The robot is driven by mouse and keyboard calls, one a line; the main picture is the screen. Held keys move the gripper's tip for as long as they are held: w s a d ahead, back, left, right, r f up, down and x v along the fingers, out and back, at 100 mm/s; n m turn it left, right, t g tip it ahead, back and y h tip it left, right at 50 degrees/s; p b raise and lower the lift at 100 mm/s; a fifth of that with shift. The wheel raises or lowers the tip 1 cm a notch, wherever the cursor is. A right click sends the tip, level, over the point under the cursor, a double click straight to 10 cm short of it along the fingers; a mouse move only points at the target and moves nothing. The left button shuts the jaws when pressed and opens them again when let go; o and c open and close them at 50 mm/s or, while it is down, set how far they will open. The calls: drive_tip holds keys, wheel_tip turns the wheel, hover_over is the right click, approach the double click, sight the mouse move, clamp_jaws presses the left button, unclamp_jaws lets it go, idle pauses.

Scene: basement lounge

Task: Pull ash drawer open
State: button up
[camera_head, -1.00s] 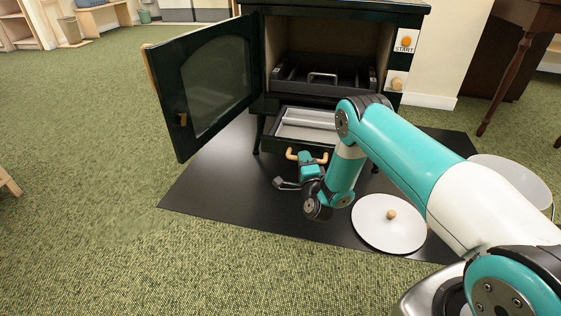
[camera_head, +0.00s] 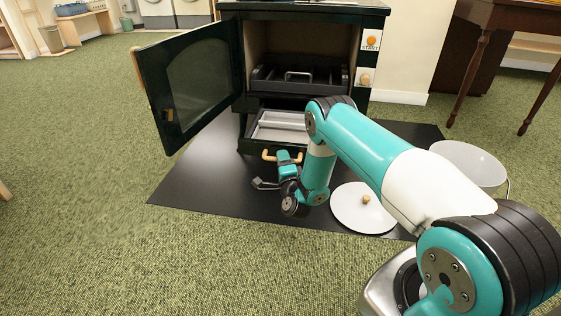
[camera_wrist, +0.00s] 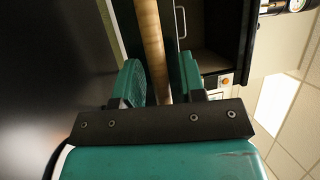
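The ash drawer (camera_head: 278,126) is the low drawer of the dark stove and stands partly pulled out, with its pale grey inside showing. Its wooden bar handle (camera_wrist: 150,40) runs between the two teal fingers of my gripper (camera_wrist: 163,85) in the wrist view. My arm hides the drawer's right part.
The stove door (camera_head: 198,85) stands wide open to the left. A black tray with a handle (camera_head: 300,78) sits in the stove chamber. Green carpet in front is clear.

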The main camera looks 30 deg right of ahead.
drive_tip(key=shift+w+a, duration=0.1)
drive_tip(key=shift+a, duration=0.15)
drive_tip(key=p+v, duration=1.7)
drive_tip(key=p, duration=0.2)
drive_tip(key=shift+s+p, duration=0.3)
drive_tip(key=shift+p, duration=0.05)
drive_tip(key=shift+w+d, duration=0.1)
